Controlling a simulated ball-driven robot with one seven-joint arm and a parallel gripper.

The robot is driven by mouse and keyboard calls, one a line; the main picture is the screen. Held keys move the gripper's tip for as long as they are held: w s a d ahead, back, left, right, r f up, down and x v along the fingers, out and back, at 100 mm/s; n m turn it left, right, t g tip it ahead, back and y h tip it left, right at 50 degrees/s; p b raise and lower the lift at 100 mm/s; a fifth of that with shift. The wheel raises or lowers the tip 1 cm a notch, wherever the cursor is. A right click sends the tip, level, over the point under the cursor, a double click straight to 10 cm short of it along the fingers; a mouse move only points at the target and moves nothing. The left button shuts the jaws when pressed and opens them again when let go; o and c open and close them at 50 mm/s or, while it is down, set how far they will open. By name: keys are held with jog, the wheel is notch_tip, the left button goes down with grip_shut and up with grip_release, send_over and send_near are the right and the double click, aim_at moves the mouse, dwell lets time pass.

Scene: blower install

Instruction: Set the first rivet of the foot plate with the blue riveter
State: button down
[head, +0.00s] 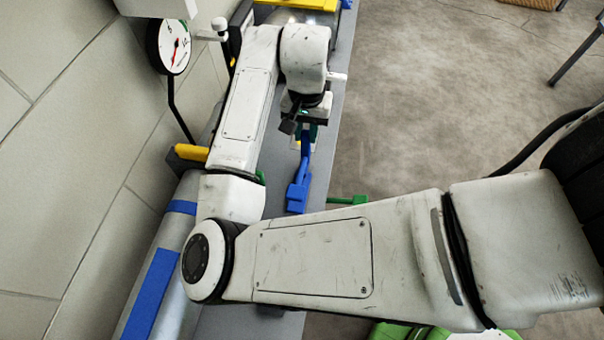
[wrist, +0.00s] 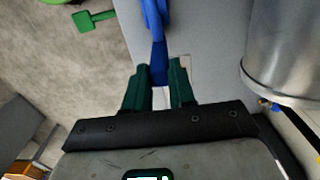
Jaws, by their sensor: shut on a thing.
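The blue riveter (head: 298,190) hangs below my gripper (head: 304,117) in the head view, above the grey bench top. In the wrist view my gripper (wrist: 160,68) has its green fingers shut on the blue riveter (wrist: 157,32), which runs up out of the top of the picture. The riveter's far end is outside the wrist view. A pale, flat patch (wrist: 186,64) lies beside the right finger; I cannot tell whether it is the foot plate. I can make out no rivet in either view.
A large silver cylinder (wrist: 290,45) stands right of the riveter in the wrist view. In the head view, a pipe with blue bands (head: 150,292) and a dial gauge (head: 173,47) line the wall side. Open floor lies right.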

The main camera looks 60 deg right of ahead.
jog(key=shift+r, duration=0.1)
jog(key=shift+r+p, duration=1.1)
jog(key=shift+r, duration=0.1)
jog(key=shift+r+p, duration=1.1)
jog(key=shift+r, duration=0.15)
